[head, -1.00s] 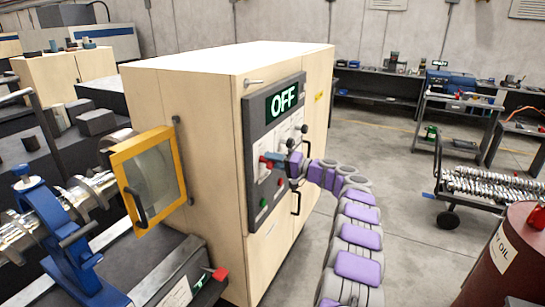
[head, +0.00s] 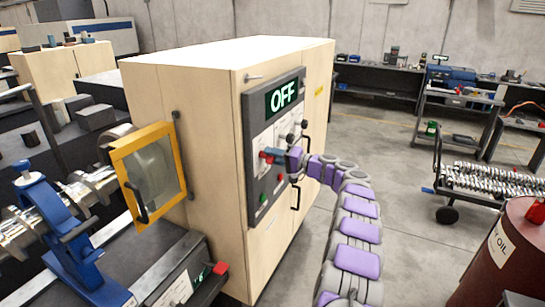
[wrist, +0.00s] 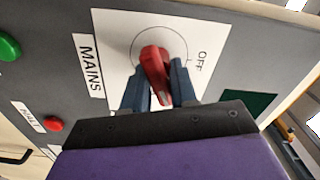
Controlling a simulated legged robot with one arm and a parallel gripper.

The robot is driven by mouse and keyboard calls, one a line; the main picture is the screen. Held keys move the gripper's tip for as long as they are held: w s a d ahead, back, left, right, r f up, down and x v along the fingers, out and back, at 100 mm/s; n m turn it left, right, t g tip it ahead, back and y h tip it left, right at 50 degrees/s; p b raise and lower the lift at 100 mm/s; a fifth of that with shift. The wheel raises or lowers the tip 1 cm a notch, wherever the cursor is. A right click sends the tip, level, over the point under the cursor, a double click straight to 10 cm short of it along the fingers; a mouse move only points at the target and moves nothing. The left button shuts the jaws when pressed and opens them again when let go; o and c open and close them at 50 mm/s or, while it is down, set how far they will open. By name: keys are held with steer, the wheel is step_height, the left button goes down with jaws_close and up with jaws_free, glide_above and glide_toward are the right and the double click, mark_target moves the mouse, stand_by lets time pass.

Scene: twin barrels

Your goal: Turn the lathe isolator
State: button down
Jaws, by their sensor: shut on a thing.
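The isolator is a red handle (wrist: 154,66) on a white plate (wrist: 118,25) labelled MAINS, with an OFF mark (wrist: 201,62) to its right in the wrist view. The handle lies roughly up and down there, not pointing at the OFF mark. My gripper (wrist: 160,90) is shut on the red handle, a blue finger on each side. In the head view, my gripper (head: 275,154) meets the panel at the red handle (head: 264,155). The plate's lower part is hidden by my gripper in the wrist view.
The panel (head: 252,120) is on a pale wooden cabinet (head: 190,110). A green button (wrist: 9,46) and a red button (wrist: 53,124) are near the handle. A yellow-framed guard (head: 180,160) stands left. A red oil drum (head: 505,250) is at right; floor between is clear.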

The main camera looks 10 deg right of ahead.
steer(key=shift+f, duration=0.2)
steer(key=c, duration=1.1)
jaws_free()
steer(key=shift+w, duration=0.1)
steer(key=shift+d, duration=0.1)
steer(key=v, duration=1.7)
steer(key=shift+d+p, duration=0.25)
steer(key=shift+p, duration=0.05)
